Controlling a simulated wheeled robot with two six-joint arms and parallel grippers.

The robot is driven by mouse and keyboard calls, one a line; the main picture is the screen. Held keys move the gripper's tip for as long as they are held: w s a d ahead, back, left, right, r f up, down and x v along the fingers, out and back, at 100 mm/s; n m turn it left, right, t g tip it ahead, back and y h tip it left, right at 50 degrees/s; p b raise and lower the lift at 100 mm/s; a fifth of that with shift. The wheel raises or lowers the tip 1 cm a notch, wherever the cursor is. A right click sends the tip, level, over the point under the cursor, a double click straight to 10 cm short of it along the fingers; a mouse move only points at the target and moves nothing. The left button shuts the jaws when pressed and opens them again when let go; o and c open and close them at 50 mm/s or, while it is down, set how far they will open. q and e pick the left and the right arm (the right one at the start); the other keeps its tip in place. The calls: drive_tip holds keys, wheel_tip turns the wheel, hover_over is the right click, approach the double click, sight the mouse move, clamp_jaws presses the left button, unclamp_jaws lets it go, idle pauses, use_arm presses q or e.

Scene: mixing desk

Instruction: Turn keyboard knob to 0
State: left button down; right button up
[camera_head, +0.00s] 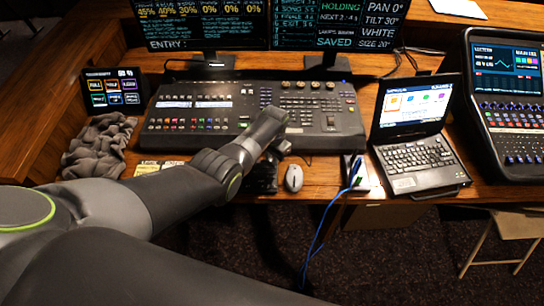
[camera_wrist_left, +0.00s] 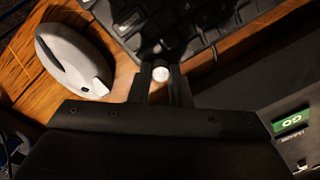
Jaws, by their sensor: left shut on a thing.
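The dark keyboard (camera_wrist_left: 195,22) fills the top of the left wrist view, and part of it (camera_head: 262,178) shows below my left arm in the head view. A small round pale knob (camera_wrist_left: 160,74) sits at the keyboard's near edge in the wrist view. My left gripper (camera_wrist_left: 161,82) has its two black fingers closed on either side of this knob. In the head view my left gripper (camera_head: 274,154) reaches down between the mixing desk and the keyboard, and my own arm hides the knob there. No pointer or scale mark on the knob is readable. My right gripper is not in view.
A grey mouse (camera_head: 294,178) lies close beside the keyboard; it also shows in the wrist view (camera_wrist_left: 72,62). The mixing desk (camera_head: 330,135) stands just behind the gripper. A laptop (camera_head: 417,155) stands to the right, with a blue cable (camera_head: 325,222) hanging before it.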

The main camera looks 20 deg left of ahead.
use_arm(q)
drive_tip(key=shift+n, duration=0.6)
drive_tip(key=c, duration=1.3)
unclamp_jaws()
drive_tip(key=shift+c, duration=0.2)
drive_tip(key=shift+r, duration=0.1)
drive_tip(key=shift+r, duration=0.3)
wheel_tip(320, 180, up, 6)
drive_tip(key=shift+d+f+p, duration=0.15)
drive_tip(key=shift+p, duration=0.8)
wheel_tip(320, 180, up, 11)
drive_tip(key=b, duration=0.1)
drive_tip(key=shift+d, duration=0.2)
